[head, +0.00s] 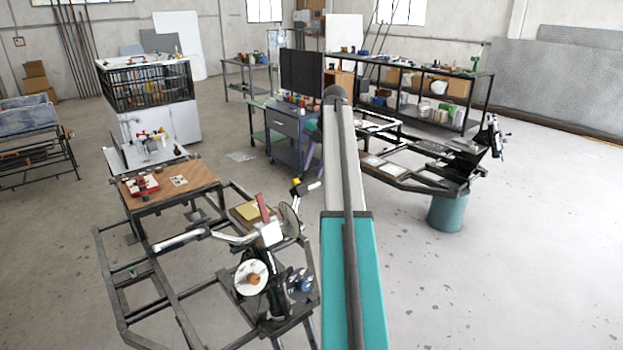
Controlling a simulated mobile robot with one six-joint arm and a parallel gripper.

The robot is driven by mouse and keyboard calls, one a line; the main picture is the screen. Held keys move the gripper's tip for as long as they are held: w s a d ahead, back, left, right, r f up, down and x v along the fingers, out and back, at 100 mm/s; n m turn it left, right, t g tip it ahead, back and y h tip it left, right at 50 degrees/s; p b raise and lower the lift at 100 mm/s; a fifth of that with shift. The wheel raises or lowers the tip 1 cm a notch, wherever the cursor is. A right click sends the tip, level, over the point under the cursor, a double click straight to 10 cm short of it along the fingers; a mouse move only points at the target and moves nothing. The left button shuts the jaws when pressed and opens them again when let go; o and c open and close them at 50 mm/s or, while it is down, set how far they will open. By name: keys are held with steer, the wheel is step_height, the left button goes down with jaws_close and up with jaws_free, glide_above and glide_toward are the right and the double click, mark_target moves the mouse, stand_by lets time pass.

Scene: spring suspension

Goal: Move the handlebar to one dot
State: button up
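A handlebar (236,238) sits on top of a front assembly on a dark metal frame at the lower middle left. Its left end has a pale grip (180,240). On its right side, a white-tipped grip (311,187) with a yellow and black part rises beside my arm. A white disc (243,270) with an orange centre is mounted below the bar. No dot can be made out clearly. My teal and grey arm crosses the middle of the view, just right of the handlebar. My gripper is not in view.
A wooden table (203,176) with a red device stands behind the frame (115,290). A blue cart (290,140) with a dark screen is further back. Another dark frame (400,183) and a teal drum (450,212) are at right. The floor at lower right is clear.

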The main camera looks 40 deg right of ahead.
steer(key=b+v, duration=0.1)
steer(key=v, duration=0.5)
steer(key=shift+r, duration=0.35)
stand_by(0.3)
